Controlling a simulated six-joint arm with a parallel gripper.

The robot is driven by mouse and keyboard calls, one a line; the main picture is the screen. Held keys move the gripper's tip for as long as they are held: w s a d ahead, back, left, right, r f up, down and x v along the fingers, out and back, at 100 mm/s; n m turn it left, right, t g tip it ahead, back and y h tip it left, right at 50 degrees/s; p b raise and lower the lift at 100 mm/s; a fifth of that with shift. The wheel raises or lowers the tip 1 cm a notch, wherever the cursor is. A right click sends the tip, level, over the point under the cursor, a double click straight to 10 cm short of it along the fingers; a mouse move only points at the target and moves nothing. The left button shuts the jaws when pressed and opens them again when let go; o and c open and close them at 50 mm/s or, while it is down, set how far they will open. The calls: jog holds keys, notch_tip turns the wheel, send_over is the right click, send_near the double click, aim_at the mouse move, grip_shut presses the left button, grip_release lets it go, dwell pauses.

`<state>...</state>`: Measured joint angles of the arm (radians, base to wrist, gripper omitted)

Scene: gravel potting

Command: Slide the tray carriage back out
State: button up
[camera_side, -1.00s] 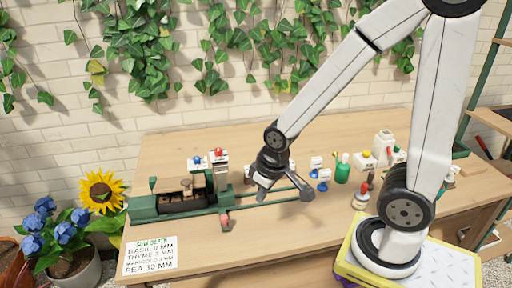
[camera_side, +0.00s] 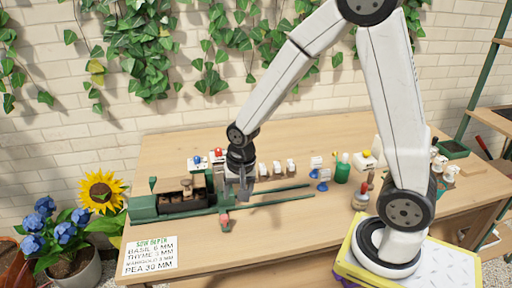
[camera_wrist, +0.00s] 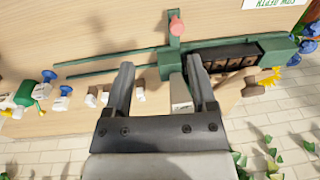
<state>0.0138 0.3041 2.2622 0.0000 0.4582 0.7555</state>
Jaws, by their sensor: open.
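The tray carriage (camera_side: 183,194), a dark tray with several brown cells, sits inside the green station (camera_side: 143,208) at the left of the bench; it also shows in the wrist view (camera_wrist: 222,58). Two green rails (camera_side: 272,199) run out of the station to the right and are bare. My gripper (camera_side: 238,196) is over the station's right end, where the rails begin. In the wrist view its two fingers (camera_wrist: 160,72) are apart. A pale block (camera_wrist: 181,94) shows between them near the right finger; whether they touch is unclear. The carriage's near end is partly hidden by the gripper.
A red knob (camera_side: 224,218) on a green bracket sticks out at the station's front. A sow-depth card (camera_side: 150,256) lies at front left. The bench front is clear.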

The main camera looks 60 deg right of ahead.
aim_at(224, 216)
jog(key=w+f+m, duration=0.1)
jog(key=w+m, duration=0.1)
jog(key=m, duration=0.1)
jog(key=w+f+m+g, duration=0.1)
jog(key=w+f+m, duration=0.1)
jog(key=m, duration=0.1)
jog(key=w+f+m, duration=0.2)
jog(key=m, duration=0.1)
jog(key=shift+w+d+f, duration=0.1)
jog(key=shift+d+f, duration=0.15)
jog(key=shift+d, duration=0.1)
jog(key=shift+f, duration=0.1)
jog(key=shift+f, duration=3.8)
grip_shut()
